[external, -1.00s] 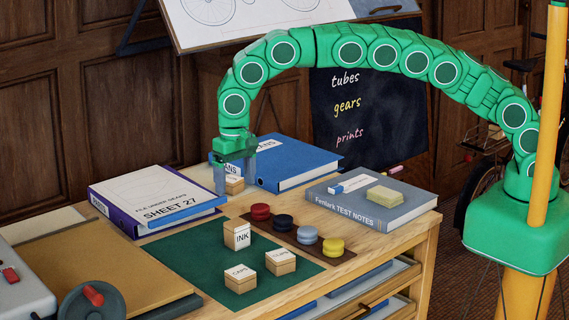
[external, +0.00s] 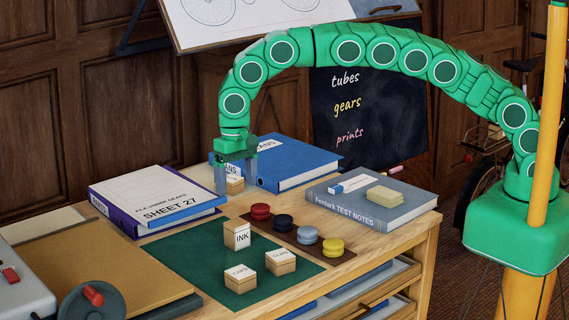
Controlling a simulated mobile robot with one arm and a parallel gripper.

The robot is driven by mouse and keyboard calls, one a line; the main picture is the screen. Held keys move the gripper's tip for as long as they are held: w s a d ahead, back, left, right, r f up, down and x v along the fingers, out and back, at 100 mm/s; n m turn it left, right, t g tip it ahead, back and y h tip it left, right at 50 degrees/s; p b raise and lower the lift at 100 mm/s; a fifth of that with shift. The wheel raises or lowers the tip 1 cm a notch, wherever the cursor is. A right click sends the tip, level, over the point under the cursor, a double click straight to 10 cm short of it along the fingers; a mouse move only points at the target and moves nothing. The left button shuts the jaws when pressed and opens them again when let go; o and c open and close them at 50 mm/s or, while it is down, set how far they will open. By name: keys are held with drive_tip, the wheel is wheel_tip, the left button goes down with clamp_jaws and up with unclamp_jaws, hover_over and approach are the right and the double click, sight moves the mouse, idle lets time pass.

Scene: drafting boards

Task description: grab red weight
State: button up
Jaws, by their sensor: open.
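The red weight (external: 260,211) is a small round piece at the far left end of a row of weights on a brown strip. A dark weight (external: 284,222), a blue-grey weight (external: 307,235) and a yellow weight (external: 333,247) follow it to the right. My gripper (external: 236,188) points down, open, behind and slightly left of the red weight, apart from it. A small labelled box (external: 235,184) shows at its fingers; I cannot tell whether it lies between or behind them.
Blue binders (external: 295,163) lie behind my gripper. A stack with a sheet (external: 155,195) lies left, a grey book (external: 372,203) right. An INK box (external: 237,235), a CAPS box (external: 241,278) and a CLIPS box (external: 280,262) stand on the green mat (external: 190,257).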

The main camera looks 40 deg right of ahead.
drive_tip(key=w+d+f+m+g+y, duration=0.2)
drive_tip(key=w+d+f+g+y, duration=0.15)
drive_tip(key=d, duration=0.25)
drive_tip(key=m+t+y, duration=0.1)
drive_tip(key=m+y, duration=0.6)
drive_tip(key=m, duration=0.1)
hover_over(266, 205)
drive_tip(key=w, duration=0.2)
wheel_tip(266, 205, down, 3)
drive_tip(key=shift+f, duration=0.1)
drive_tip(key=d+m+t, duration=0.1)
drive_tip(key=d+f+m+t+y, duration=0.1)
drive_tip(key=d+m, duration=0.1)
drive_tip(key=d+f+m+t+y, duration=0.1)
drive_tip(key=shift+w+d+m, duration=0.1)
drive_tip(key=shift+d+m, duration=0.05)
drive_tip(key=shift+m, duration=0.15)
drive_tip(key=s+d+f+m+t, duration=0.1)
drive_tip(key=m, duration=0.1)
drive_tip(key=s+d+m+t, duration=0.1)
drive_tip(key=s+d+f+m+t, duration=0.1)
drive_tip(key=m, duration=0.1)
drive_tip(key=shift+s+f+m+y, duration=0.15)
drive_tip(key=shift+f+m+y, duration=0.1)
drive_tip(key=shift+f+m, duration=0.05)
drive_tip(key=shift+a+f, duration=0.3)
drive_tip(key=shift+a, duration=0.2)
drive_tip(key=shift+x, duration=3.4)
drive_tip(key=shift+s, duration=0.1)
drive_tip(key=c, duration=1.5)
